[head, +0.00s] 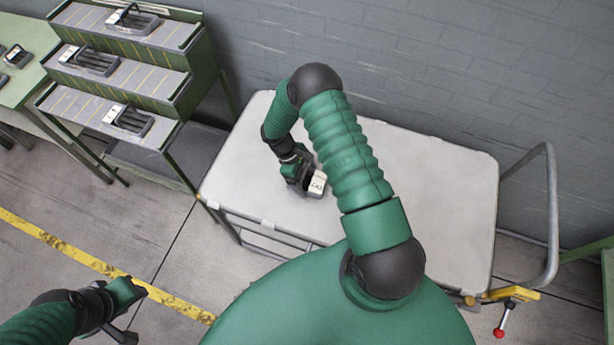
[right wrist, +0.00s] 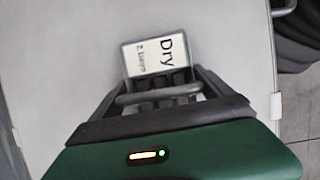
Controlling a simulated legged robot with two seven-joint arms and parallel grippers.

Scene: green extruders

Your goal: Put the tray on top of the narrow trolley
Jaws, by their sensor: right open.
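A small tray with a white label (head: 317,184) rests on the pale top of the trolley (head: 440,180), left of its middle. In the right wrist view, the tray's label (right wrist: 158,58) reads "Dry", and a grey handle bar (right wrist: 158,94) lies in front of it. My right gripper (head: 303,180) is at the tray, open, with its fingers close to the handle; the gripper hides much of the tray. I cannot tell whether the fingers touch it. My left gripper (head: 135,312) is low at the left, over the floor, away from the trolley; its jaw opening is unclear.
A green stepped rack (head: 125,75) at the upper left holds several similar trays. A green table (head: 25,75) stands beside it. The trolley has a grey push handle (head: 551,215) at the right. A grey wall is behind. A yellow line (head: 85,258) crosses the floor.

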